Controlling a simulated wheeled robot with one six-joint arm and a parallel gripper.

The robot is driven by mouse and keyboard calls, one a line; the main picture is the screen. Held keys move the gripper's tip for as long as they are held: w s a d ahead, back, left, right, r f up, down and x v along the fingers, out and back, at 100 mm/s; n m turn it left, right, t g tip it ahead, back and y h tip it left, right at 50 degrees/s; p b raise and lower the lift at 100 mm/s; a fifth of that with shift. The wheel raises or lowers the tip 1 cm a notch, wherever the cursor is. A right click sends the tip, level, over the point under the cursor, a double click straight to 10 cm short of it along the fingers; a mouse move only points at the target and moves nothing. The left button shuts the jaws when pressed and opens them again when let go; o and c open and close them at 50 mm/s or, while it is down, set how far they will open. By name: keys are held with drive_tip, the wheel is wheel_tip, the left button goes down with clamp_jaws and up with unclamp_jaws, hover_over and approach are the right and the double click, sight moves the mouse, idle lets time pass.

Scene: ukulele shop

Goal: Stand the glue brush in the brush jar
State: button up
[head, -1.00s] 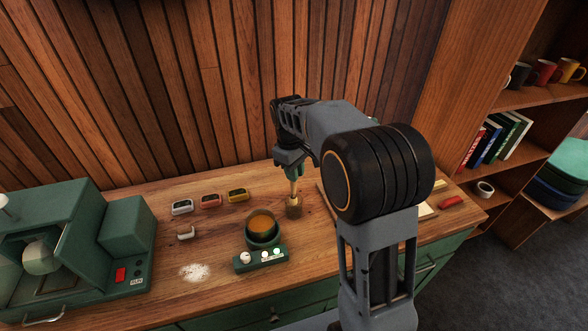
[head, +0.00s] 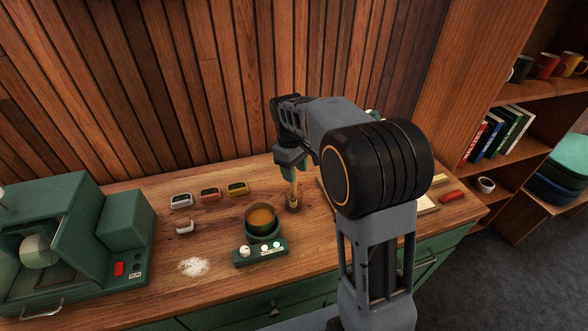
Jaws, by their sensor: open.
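My gripper (head: 292,170) points down over the back middle of the workbench, partly hidden by my arm. Its jaws are open. Right below it stands a slim, upright wooden handle, which looks like the glue brush (head: 293,189). Its lower end meets a small brown, wider part (head: 293,205) at the bench top. I cannot tell whether this is the brush's own head or the brush jar. Whether the jaws touch the handle is too small to see. No other brush jar can be made out; my arm hides part of the bench.
A glue pot (head: 262,221) with amber contents sits on a green base with knobs, just front-left of the brush. A green machine (head: 60,250) fills the left end. A red item (head: 452,197) lies at right.

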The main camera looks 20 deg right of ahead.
wheel_tip(320, 180, up, 14)
drive_tip(key=w+a, duration=0.1)
drive_tip(key=shift+w+f, duration=0.15)
drive_tip(key=shift+w, duration=0.05)
idle(0.4)
idle(0.6)
wheel_tip(320, 180, down, 6)
drive_tip(key=s+m+t, duration=0.2)
drive_tip(key=s+m, duration=0.1)
drive_tip(key=m, duration=0.1)
drive_tip(key=s+f+m+t, duration=0.1)
drive_tip(key=s+f, duration=0.1)
drive_tip(key=s, duration=0.6)
drive_tip(key=s+f+m+t, duration=0.1)
drive_tip(key=s+m+t, duration=0.1)
drive_tip(key=s, duration=0.6)
drive_tip(key=shift+s+d+f+t+y, duration=0.3)
drive_tip(key=shift+s+f+y, duration=0.1)
drive_tip(key=shift+c, duration=0.4)
